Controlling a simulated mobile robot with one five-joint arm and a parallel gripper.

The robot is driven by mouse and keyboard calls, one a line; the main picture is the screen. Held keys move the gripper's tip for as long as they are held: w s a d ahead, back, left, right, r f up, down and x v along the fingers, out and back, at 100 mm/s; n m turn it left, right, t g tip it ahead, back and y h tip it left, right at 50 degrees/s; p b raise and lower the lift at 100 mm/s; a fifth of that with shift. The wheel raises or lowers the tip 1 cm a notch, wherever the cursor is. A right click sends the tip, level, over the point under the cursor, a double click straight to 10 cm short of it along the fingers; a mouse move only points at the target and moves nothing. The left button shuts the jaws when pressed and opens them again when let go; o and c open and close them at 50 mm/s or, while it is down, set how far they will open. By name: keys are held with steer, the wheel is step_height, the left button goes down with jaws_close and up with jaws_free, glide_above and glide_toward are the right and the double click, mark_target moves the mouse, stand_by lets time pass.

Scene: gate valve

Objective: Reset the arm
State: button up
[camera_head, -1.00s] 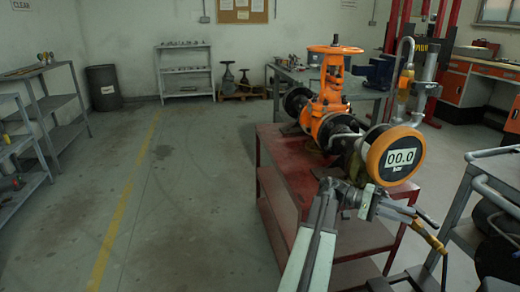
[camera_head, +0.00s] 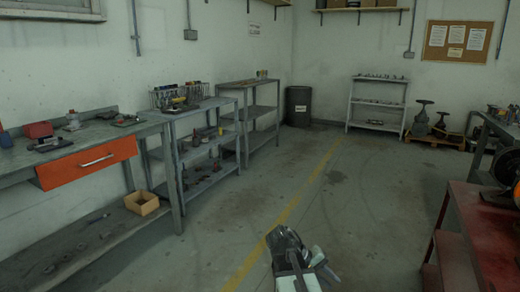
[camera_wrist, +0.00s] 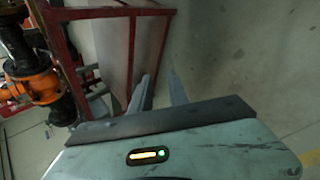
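My arm (camera_head: 287,260) shows folded and low at the bottom middle of the head view, over bare floor and left of the red bench. My gripper (camera_wrist: 161,82) shows in the wrist view with its two fingers apart and nothing between them. The orange gate valve (camera_wrist: 36,86) with dark flanges appears at the left of the wrist view, clear of the fingers. In the head view only a dark flange (camera_head: 507,166) and a bit of orange show at the right edge. The round gauge is not in the head view now.
The red bench (camera_head: 488,228) stands at the right; its frame (camera_wrist: 107,12) shows beyond my fingers. A grey workbench (camera_head: 70,150) with an orange drawer and shelves (camera_head: 205,160) line the left wall. A dark bin (camera_head: 298,106) stands at the back. The middle floor is clear.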

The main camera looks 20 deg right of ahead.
steer(key=w+a+f+n+t+y, duration=0.1)
steer(key=a+f+y, duration=0.15)
steer(key=a, duration=0.65)
steer(key=w+a+f+n+t+y, duration=0.1)
steer(key=a+f+y, duration=0.15)
steer(key=a, duration=0.65)
steer(key=w+a+f+n+t+y, duration=0.1)
steer(key=a+y, duration=0.3)
steer(key=a, duration=0.5)
step_height(320, 180, up, 33)
steer(key=p, duration=3.4)
steer(key=shift+d+h, duration=0.3)
steer(key=shift+d, duration=0.1)
steer(key=shift+s+f, duration=0.1)
